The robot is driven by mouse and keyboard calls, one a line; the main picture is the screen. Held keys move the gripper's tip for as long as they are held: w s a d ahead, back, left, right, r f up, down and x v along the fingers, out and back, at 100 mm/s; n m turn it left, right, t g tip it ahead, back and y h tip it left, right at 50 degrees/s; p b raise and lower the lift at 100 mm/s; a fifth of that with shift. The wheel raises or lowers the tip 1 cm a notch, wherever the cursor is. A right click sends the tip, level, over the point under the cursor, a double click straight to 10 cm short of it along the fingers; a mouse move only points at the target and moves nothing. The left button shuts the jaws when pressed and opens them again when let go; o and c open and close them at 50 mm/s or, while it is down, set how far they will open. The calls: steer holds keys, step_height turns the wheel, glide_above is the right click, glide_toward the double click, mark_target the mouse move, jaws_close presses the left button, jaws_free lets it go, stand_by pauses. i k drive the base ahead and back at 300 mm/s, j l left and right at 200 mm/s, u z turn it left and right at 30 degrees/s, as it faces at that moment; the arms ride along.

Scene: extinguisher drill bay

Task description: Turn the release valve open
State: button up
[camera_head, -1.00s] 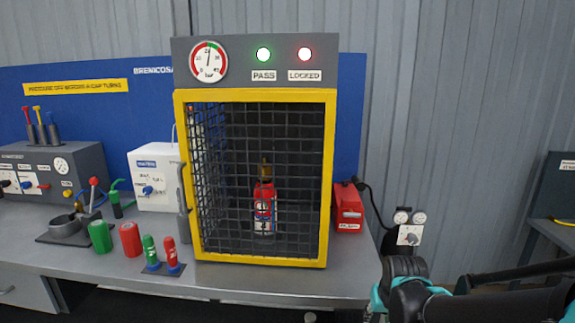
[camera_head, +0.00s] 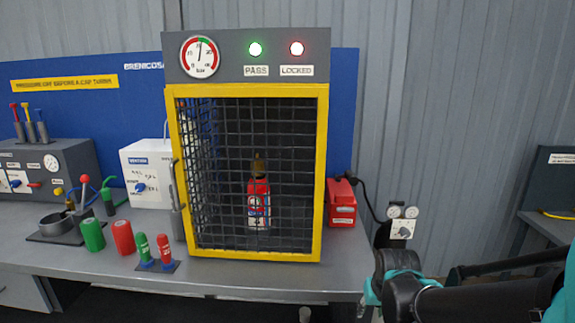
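I cannot tell for sure which part is the release valve. A small pale plate with a knob (camera_head: 401,229) is on the right, below two small gauges (camera_head: 402,212), with a black hose running to it. A grey control box (camera_head: 75,165) at the far left also carries a red lever (camera_head: 33,185) and a blue knob. A blue knob (camera_head: 139,187) is on the white box (camera_head: 150,160). My arm shows at the lower right, its black and teal links near the bench's right end. My gripper's fingers are not visible.
A yellow-framed mesh cage (camera_head: 324,180) stands shut on the bench (camera_head: 90,275), holding a red extinguisher (camera_head: 258,205). Its PASS and LOCKED lamps are lit green and red. Several red and green cylinders stand to its left. A red box (camera_head: 341,205) is at its right.

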mark_target(344, 210)
steer(key=k+l, duration=0.15)
steer(key=k, duration=0.25)
steer(key=k+l, duration=0.1)
steer(key=k, duration=0.35)
